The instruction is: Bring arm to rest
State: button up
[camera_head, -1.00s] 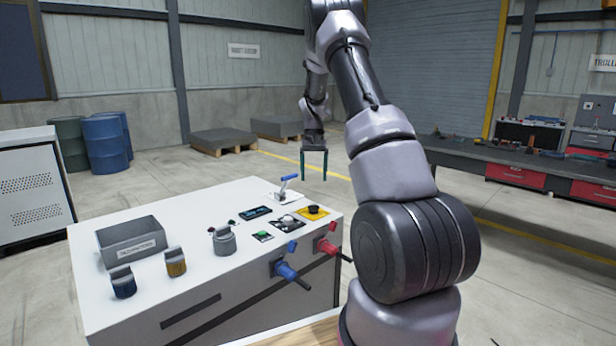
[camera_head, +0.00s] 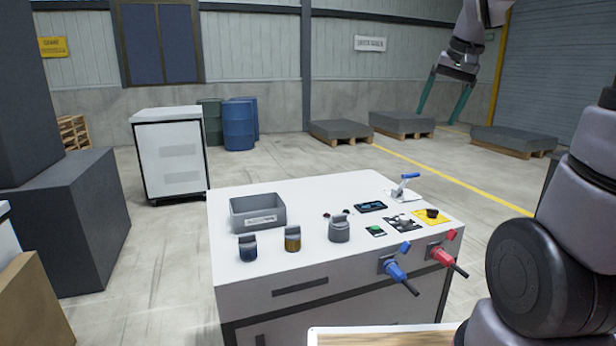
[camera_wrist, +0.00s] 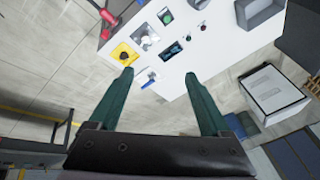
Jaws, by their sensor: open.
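My gripper (camera_head: 446,97) is at the upper right of the head view, raised above and behind the white console. Its two green fingers are spread apart with nothing between them. In the wrist view my gripper (camera_wrist: 160,82) is also open and empty, and the console top (camera_wrist: 205,62) lies beyond the fingertips. The rest of my arm runs down the right side of the head view, and part of it is cut off by the frame.
The white console (camera_head: 300,197) carries a grey bin (camera_head: 257,212), several knobs, a blue-handled lever (camera_head: 405,186) and a yellow-plated button (camera_head: 432,214). Blue (camera_head: 395,270) and red (camera_head: 445,258) handles stick out from its front. Pallets (camera_head: 400,125) stand behind on open floor.

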jog(key=s+a+r+t, duration=0.1)
jog(key=s+a, duration=0.4)
jog(key=s, duration=1.2)
jog(key=shift+a+t+y, duration=0.15)
jog(key=shift+t+y, duration=0.15)
jog(key=shift+t, duration=0.6)
